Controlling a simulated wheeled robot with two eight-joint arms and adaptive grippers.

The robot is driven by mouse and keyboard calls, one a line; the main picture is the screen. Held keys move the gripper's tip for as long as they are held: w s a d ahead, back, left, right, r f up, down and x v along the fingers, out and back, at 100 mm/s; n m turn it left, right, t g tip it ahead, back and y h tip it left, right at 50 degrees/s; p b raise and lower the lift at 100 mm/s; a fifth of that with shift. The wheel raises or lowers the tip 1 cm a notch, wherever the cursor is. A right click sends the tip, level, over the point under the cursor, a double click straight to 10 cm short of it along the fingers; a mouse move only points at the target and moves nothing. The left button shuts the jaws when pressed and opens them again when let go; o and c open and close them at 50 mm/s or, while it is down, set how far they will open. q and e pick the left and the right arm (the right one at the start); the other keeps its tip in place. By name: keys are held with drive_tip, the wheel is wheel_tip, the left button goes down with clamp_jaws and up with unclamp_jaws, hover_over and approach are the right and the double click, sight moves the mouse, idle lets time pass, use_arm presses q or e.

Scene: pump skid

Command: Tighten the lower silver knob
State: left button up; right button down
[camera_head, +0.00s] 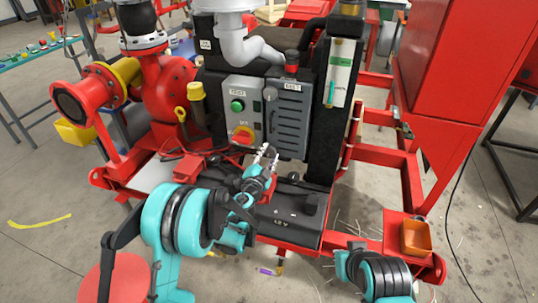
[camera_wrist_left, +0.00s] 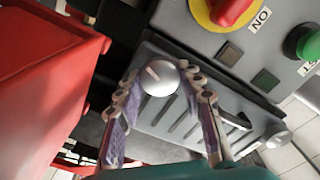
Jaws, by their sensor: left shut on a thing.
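The lower silver knob (camera_wrist_left: 158,78) is a round metal knob with a flat bar mark, at the bottom end of the grey slotted cover (camera_head: 290,115). In the left wrist view the fingertips of my left gripper (camera_wrist_left: 160,80) are on both sides of it, shut on it. In the head view my left gripper (camera_head: 265,154) reaches up to the foot of the cover and hides this knob. The upper silver knob (camera_head: 270,94) stands free at the cover's top; it also shows in the left wrist view (camera_wrist_left: 278,136). My right gripper is out of view.
Left of the cover is a control box with a green button (camera_head: 237,105) and a red-and-yellow switch (camera_head: 243,134). Red frame rails (camera_head: 387,150) and a red cabinet (camera_head: 455,60) stand at right. An orange bin (camera_head: 415,238) sits on the front right corner.

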use_arm(q)
drive_tip(key=shift+n, duration=0.6)
drive_tip(key=o, duration=1.2)
drive_tip(key=shift+c, duration=0.2)
drive_tip(key=v, duration=0.7)
drive_tip(key=shift+s, duration=0.25)
